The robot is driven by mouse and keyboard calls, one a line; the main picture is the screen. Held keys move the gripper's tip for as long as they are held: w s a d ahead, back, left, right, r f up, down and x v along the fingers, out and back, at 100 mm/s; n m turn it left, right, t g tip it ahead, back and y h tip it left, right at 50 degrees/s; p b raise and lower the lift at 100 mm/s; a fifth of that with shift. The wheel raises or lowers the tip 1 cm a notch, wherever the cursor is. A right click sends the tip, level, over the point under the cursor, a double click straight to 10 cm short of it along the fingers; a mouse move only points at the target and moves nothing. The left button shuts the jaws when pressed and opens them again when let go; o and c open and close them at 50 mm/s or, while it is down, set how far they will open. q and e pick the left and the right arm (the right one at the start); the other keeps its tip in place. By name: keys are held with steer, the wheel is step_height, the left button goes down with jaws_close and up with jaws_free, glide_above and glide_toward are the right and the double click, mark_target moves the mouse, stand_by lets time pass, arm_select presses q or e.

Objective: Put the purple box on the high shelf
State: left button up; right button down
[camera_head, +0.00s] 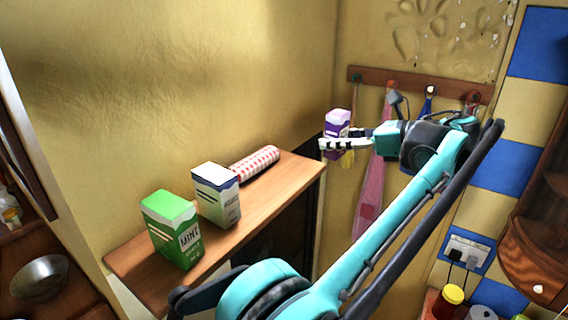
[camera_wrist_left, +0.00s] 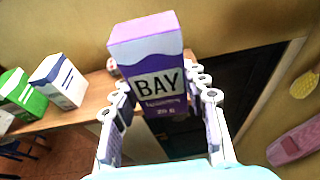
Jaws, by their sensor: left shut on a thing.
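The purple box (camera_head: 338,119) has a white upper part and is held upright in my left gripper (camera_head: 330,145), beyond the right end of the shelf. The high shelf (camera_head: 268,202) is a wooden board along the yellow wall. The box is apart from the shelf in the head view. My right gripper is in neither view.
On the shelf stand a green mint box (camera_head: 173,228) and a white-and-blue box (camera_head: 216,194); a red-checked roll (camera_head: 254,164) lies behind them. The shelf's front strip and right end are bare. A hook rail (camera_head: 420,84) with hanging utensils is on the wall behind my gripper.

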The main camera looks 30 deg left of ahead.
arm_select(q)
steer(key=shift+s+r+g, duration=0.15)
steer(key=shift+s+r, duration=0.05)
steer(key=shift+r, duration=0.35)
steer(key=shift+s+r+g, duration=0.15)
steer(key=shift+s+r, duration=0.05)
steer(key=shift+r, duration=0.35)
steer(key=shift+s+a+r+n, duration=0.15)
steer(key=shift+s+r+n, duration=0.05)
steer(key=shift+n, duration=0.1)
steer(key=s+a+f, duration=0.1)
steer(key=a+f, duration=0.1)
steer(key=a, duration=0.1)
steer(key=s+a+f, duration=0.1)
steer(key=a+f, duration=0.1)
steer(key=a, duration=0.2)
steer(key=s+a+f+p, duration=0.1)
steer(key=a+f, duration=0.1)
steer(key=a, duration=0.1)
steer(key=shift+s+a+f, duration=0.2)
steer(key=shift+s+f, duration=0.1)
steer(key=shift+s, duration=0.1)
steer(key=shift+a+f, duration=0.1)
steer(key=shift+f, duration=0.05)
step_height(320, 180, down, 4)
steer(key=shift+r+p, duration=0.1)
steer(key=shift+p, duration=0.25)
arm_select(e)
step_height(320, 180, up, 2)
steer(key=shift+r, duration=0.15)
